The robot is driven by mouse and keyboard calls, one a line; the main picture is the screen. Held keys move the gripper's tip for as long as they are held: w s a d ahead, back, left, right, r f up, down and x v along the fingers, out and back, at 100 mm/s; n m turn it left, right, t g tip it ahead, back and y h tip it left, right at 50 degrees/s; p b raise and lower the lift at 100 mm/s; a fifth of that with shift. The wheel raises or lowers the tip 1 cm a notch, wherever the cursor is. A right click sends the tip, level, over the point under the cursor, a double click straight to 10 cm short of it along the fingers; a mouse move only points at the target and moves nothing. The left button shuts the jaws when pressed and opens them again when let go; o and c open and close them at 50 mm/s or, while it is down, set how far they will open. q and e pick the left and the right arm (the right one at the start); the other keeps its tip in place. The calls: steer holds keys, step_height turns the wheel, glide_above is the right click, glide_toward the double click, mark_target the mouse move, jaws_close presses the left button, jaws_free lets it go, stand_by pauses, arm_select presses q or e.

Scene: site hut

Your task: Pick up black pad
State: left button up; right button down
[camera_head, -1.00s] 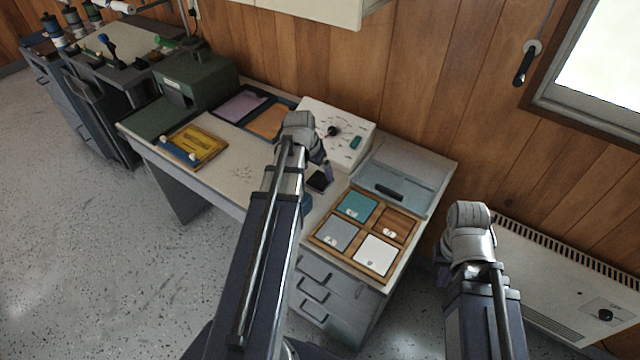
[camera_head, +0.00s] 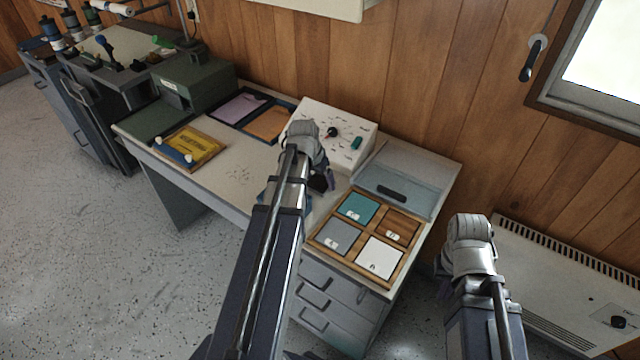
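The black pad (camera_head: 318,185) is a small dark flat piece on the desk, between the white dial box and the wooden tray. It is partly hidden by my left gripper. My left gripper (camera_head: 326,178) is over the desk right at the pad, its wrist in front of the white box. Only part of its fingers shows, so I cannot tell whether it is open or touches the pad. My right gripper (camera_head: 441,268) hangs to the right of the desk, away from the pad. Its fingers are mostly hidden behind its wrist.
A wooden tray (camera_head: 314,238) with coloured squares lies to the right of the pad. The white dial box (camera_head: 358,126) stands behind it, with a clear-lidded bin (camera_head: 425,172) at the right.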

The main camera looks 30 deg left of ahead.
mark_target(319, 182)
arm_select(q)
steer(key=c, duration=0.6)
steer(key=shift+r, duration=0.1)
step_height(319, 182, up, 10)
steer(key=p, duration=1)
steer(key=o, duration=0.9)
steer(key=c, duration=0.7)
